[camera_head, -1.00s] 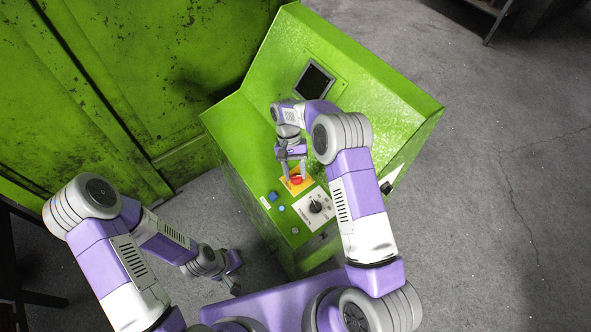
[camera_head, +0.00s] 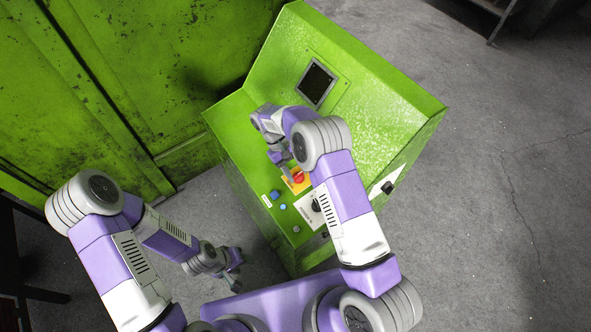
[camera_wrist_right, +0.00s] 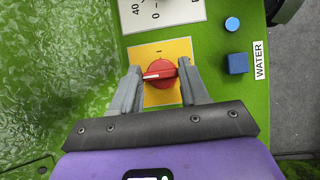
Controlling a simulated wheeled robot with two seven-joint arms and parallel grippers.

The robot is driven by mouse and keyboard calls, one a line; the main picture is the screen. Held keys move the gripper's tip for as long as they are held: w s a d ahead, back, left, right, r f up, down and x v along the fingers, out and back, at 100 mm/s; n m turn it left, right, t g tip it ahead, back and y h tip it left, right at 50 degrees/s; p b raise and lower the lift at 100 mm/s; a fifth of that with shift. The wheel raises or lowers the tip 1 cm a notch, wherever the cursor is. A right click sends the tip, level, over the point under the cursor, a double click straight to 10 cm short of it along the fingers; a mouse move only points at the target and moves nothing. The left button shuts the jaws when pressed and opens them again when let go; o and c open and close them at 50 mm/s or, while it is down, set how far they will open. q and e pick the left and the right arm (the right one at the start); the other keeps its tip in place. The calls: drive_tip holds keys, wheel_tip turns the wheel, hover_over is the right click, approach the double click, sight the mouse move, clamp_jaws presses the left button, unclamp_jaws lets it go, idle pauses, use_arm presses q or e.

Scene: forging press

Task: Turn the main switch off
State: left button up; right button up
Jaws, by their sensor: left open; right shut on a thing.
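The main switch is a red rotary knob (camera_head: 299,177) on a yellow plate (camera_head: 288,187) on the green control desk. In the right wrist view the knob (camera_wrist_right: 160,73) lies crosswise, with its white mark toward the left, and a small "I" stands above it on the yellow plate (camera_wrist_right: 178,48). My right gripper (camera_wrist_right: 161,80) has one finger at each end of the knob and is shut on it. In the head view my right gripper (camera_head: 291,172) is partly hidden by its own arm. My left gripper (camera_head: 234,268) is open and empty, low beside the desk.
A black selector knob (camera_head: 316,205) on a white plate, a blue square button (camera_head: 274,195) and a round blue button (camera_head: 282,207) sit near the switch. A dark screen (camera_head: 315,83) is on the sloped panel. A black side knob (camera_head: 388,187) is at the right.

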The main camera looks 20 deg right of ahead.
idle(0.4)
drive_tip(key=o, duration=1.1)
drive_tip(key=shift+c, duration=0.2)
drive_tip(key=v, duration=0.7)
drive_tip(key=shift+a+r+p, duration=0.15)
drive_tip(key=shift+r+p, duration=0.1)
drive_tip(key=shift+p, duration=0.05)
drive_tip(key=shift+w, duration=0.15)
